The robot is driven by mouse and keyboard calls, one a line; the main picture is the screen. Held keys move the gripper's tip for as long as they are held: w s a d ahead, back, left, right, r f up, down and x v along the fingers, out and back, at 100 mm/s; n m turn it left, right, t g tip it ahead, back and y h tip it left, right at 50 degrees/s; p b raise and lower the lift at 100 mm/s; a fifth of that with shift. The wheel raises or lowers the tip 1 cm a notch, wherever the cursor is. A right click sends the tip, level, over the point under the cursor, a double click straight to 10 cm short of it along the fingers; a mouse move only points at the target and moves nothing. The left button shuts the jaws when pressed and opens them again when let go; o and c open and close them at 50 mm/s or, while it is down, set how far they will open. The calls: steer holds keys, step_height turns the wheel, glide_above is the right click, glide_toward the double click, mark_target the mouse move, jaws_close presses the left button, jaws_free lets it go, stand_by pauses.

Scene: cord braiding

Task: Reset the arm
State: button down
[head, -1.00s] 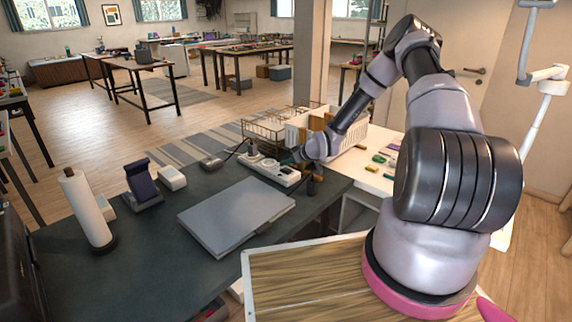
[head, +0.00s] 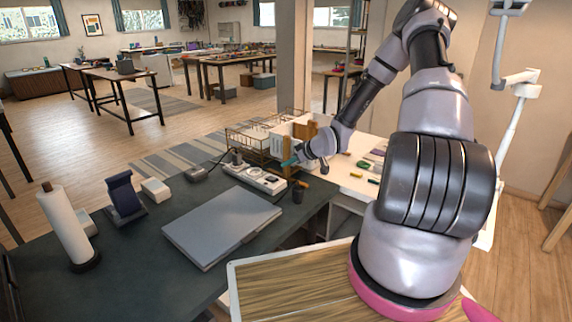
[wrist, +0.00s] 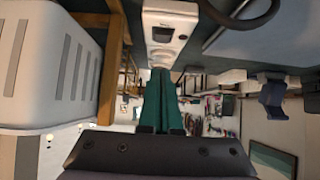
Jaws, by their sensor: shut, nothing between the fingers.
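My gripper (head: 289,162) is at the end of my arm, in the air above the right end of the dark desk (head: 140,260). In the wrist view its two green fingers (wrist: 163,78) lie together with nothing between them. In the head view it is just above and right of a white power strip (head: 255,178) on the desk. The power strip also shows beyond the fingertips in the wrist view (wrist: 170,28). I see no contact between them.
A closed grey laptop (head: 222,226) lies on the desk. A paper-towel roll (head: 65,228) and a phone stand (head: 124,198) stand at its left. A wire basket (head: 252,138) and a white crate (wrist: 50,70) are close to my gripper. The space above the laptop is clear.

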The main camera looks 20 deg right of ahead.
steer(key=shift+r, duration=0.1)
steer(key=s+d+r+m+g+h, duration=0.1)
steer(key=s+d+r+m+h, duration=0.15)
steer(key=r, duration=0.55)
steer(key=s+d+r+m+h, duration=0.15)
steer(key=s+r, duration=0.25)
steer(key=r, duration=0.5)
steer(key=s+d+r+m+g+h, duration=0.15)
steer(key=s+r, duration=0.25)
steer(key=r, duration=0.4)
steer(key=s+a+r+m, duration=0.2)
steer(key=s+r+m, duration=0.1)
steer(key=s+r, duration=0.5)
steer(key=s+a+r+m+t+y, duration=0.1)
steer(key=s+a+r+m, duration=0.2)
steer(key=s+r, duration=0.4)
steer(key=s, duration=0.8)
steer(key=shift+s+r, duration=0.25)
steer(key=shift+r, duration=0.1)
